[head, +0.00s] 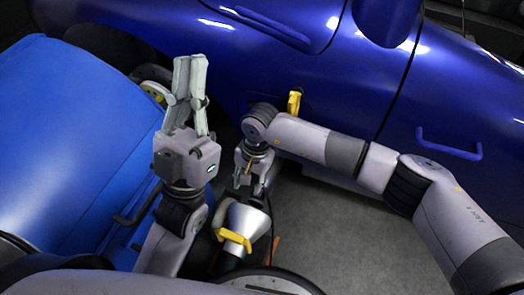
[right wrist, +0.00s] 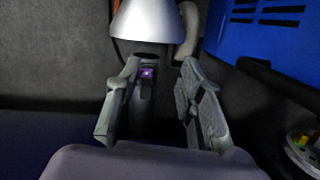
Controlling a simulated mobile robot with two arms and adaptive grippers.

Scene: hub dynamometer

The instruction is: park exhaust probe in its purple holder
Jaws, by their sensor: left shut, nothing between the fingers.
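My left gripper (head: 190,68) points up in front of the blue car, shut and empty. My right gripper (head: 247,186) points down beside the car. In the right wrist view its fingers (right wrist: 160,108) stand wide apart. Between and beyond them is a dark upright piece with a small purple patch (right wrist: 147,72); I cannot tell whether this is the purple holder, or whether the fingers touch it. A silver cone (head: 245,219) with a yellow handle (head: 234,239) is just below the right gripper; it also shows in the right wrist view (right wrist: 155,20). I cannot make out the exhaust probe for certain.
The blue car (head: 350,75) fills the back, with a yellow piece (head: 294,102) on its side. A large blue cabinet (head: 70,130) stands at the left, close to my left arm. The grey floor (head: 340,235) at the lower right is clear.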

